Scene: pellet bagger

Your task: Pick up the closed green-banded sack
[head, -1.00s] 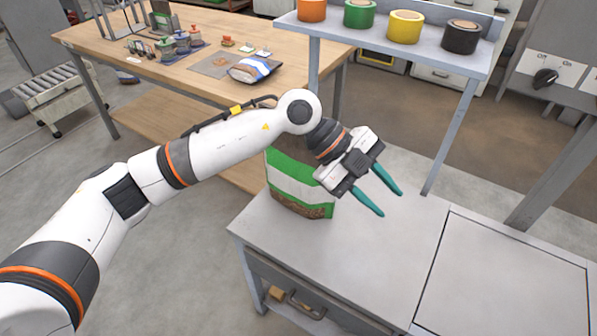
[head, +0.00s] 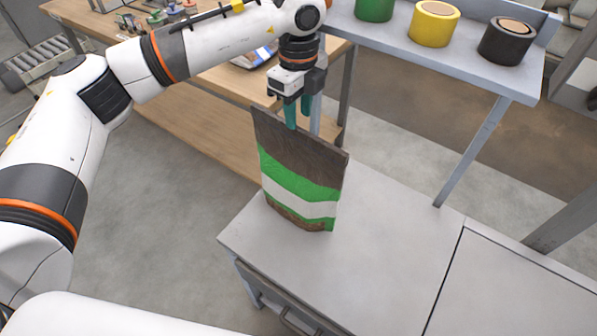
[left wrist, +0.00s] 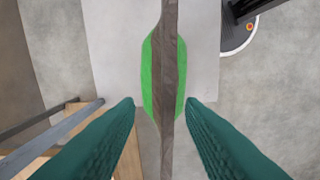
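The green-banded sack (head: 299,180) stands upright on the grey bench near its left end. It has a dark brown top, a green and white band and a brown bottom edge. My left gripper (head: 297,117) points down right at the sack's top edge in the head view. In the left wrist view the sack's top edge (left wrist: 169,75) runs between the two green fingers (left wrist: 162,108), with a gap on each side, so the gripper is open. My right gripper does not show.
The grey bench top (head: 390,240) is clear to the right of the sack. A raised shelf (head: 470,70) with green, yellow (head: 435,24) and black rolls (head: 506,41) stands behind it. A wooden table (head: 210,95) is at the back left.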

